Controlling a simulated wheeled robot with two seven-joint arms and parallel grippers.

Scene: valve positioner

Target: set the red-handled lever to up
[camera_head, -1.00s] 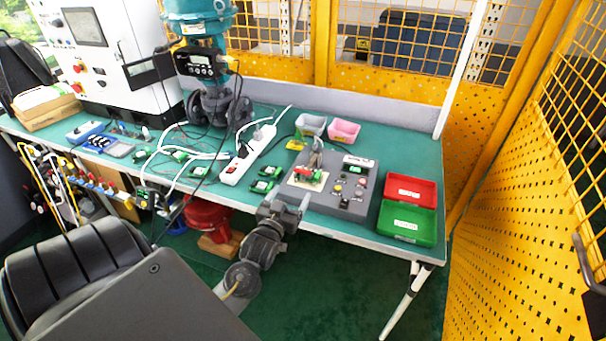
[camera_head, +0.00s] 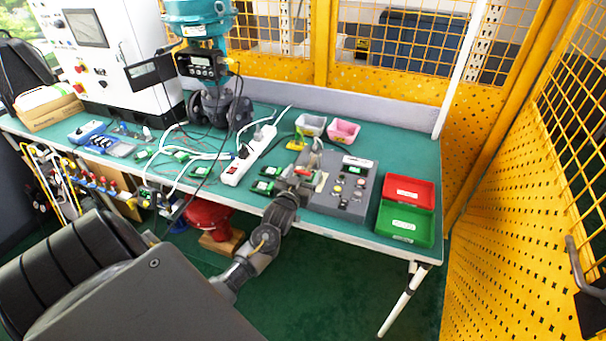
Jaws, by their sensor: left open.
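The red-handled lever (camera_head: 303,172) is on the left part of the grey control box (camera_head: 345,205) on the green table. Only a bit of its red handle shows; my left gripper covers the rest, so its position cannot be told. My left gripper (camera_head: 298,180) is open and right at the lever, reaching in from the front edge of the table. Whether its fingers touch the handle cannot be told. My right gripper is not in view.
A white power strip (camera_head: 236,171) and several green modules (camera_head: 263,187) lie left of the box. Red (camera_head: 410,190) and green (camera_head: 405,224) trays stand to its right. Grey (camera_head: 311,125) and pink (camera_head: 343,131) bins are behind it. Yellow mesh fencing (camera_head: 520,200) closes the right side.

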